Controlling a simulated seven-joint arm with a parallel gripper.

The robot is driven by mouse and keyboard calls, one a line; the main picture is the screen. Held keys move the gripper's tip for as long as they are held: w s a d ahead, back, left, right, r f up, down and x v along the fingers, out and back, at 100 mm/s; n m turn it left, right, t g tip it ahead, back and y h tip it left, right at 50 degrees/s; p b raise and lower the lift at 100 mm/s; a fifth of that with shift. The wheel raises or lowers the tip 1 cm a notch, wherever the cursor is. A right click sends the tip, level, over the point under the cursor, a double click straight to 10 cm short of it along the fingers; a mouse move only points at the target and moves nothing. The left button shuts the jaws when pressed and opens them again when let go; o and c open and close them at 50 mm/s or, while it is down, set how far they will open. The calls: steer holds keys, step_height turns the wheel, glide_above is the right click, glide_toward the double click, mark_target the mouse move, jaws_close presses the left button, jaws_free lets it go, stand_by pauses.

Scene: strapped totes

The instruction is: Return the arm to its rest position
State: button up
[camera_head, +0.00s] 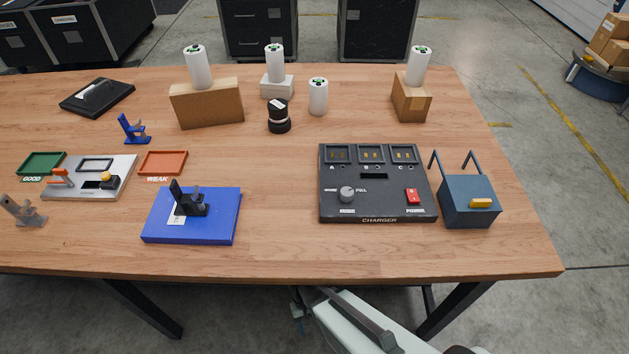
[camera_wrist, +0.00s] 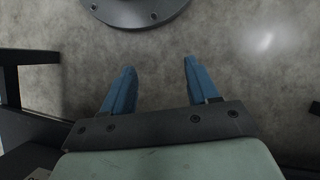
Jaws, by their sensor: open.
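My gripper (camera_wrist: 157,85) shows in the wrist view with its two blue fingers spread apart and nothing between them. It points at bare grey floor. In the head view my pale arm (camera_head: 352,326) is at the bottom, below the front edge of the wooden table (camera_head: 280,235). A small blue part shows at its left end, but the fingers are not clear there. My gripper is apart from everything on the table.
The table holds a black charger (camera_head: 378,206), a dark blue tote (camera_head: 468,205) with two raised straps, a blue box (camera_head: 165,228), and several white cylinders at the back. A table leg (camera_head: 455,310) stands right of my arm. A dark round base (camera_wrist: 140,8) tops the wrist view.

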steer(key=s+d+r+m+g+y, duration=0.1)
steer(key=s+d+r+m, duration=0.1)
steer(key=d, duration=0.7)
steer(key=s+d+r+m+y, duration=0.1)
steer(key=s+d+r, duration=0.3)
steer(key=d, duration=0.5)
steer(key=s, duration=0.2)
steer(key=shift+s+d+m+g, duration=0.15)
steer(key=shift+s+m+g, duration=0.2)
steer(key=shift+m+g, duration=0.05)
